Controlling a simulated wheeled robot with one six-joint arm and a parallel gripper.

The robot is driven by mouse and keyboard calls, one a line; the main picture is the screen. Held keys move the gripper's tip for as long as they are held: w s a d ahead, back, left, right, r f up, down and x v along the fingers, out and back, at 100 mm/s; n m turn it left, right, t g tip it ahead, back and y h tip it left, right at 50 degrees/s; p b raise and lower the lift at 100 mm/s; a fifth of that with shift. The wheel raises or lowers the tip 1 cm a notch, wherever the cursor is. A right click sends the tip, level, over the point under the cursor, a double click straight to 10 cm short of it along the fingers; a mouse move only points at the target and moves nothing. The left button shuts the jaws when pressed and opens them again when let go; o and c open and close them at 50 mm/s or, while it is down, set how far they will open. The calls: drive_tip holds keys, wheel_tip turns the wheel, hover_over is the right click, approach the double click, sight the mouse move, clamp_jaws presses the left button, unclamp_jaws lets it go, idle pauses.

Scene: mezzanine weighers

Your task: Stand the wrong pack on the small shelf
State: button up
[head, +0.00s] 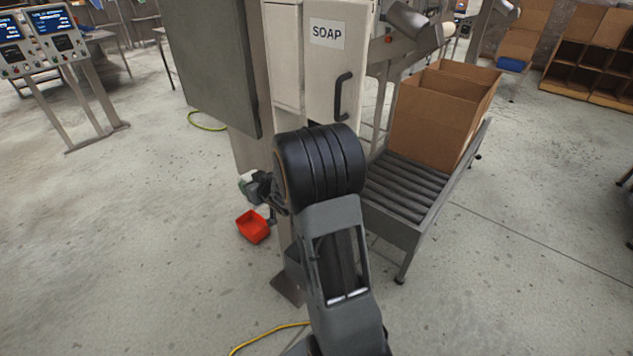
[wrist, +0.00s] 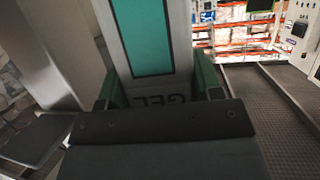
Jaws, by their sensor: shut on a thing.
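My gripper (wrist: 158,88) is shut on a pale pack with a teal panel (wrist: 141,35) and the word GEL upside down. The pack is between the two green fingers in the wrist view; its far end runs out of the top of the picture. In the head view my gripper (head: 256,188) is small, left of my arm's big black joint and beside the machine labelled SOAP (head: 327,55); the pack is mostly hidden there. I cannot tell for sure which surface is the small shelf.
A red bin (head: 252,227) is just below my gripper. A roller conveyor (head: 405,192) with an open carton (head: 432,122) stands right of the machine. Control panels (head: 45,42) stand at the far left.

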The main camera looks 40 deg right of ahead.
drive_tip(key=s+d+r+n+y, duration=0.2)
drive_tip(key=s+d, duration=1.5)
drive_tip(key=s, duration=0.1)
drive_tip(key=shift+w+r+p+x, duration=0.1)
drive_tip(key=shift+r+p+x, duration=0.2)
drive_tip(key=shift+x, duration=2.55)
drive_tip(key=shift+w+r+p+x, duration=0.1)
drive_tip(key=shift+r+p+x, duration=0.25)
drive_tip(key=shift+x, duration=2.5)
drive_tip(key=shift+w+r+p+x, duration=0.1)
drive_tip(key=shift+r+p+x, duration=0.2)
drive_tip(key=shift+x, duration=2.55)
drive_tip(key=shift+a+f, duration=0.1)
drive_tip(key=shift+a, duration=0.05)
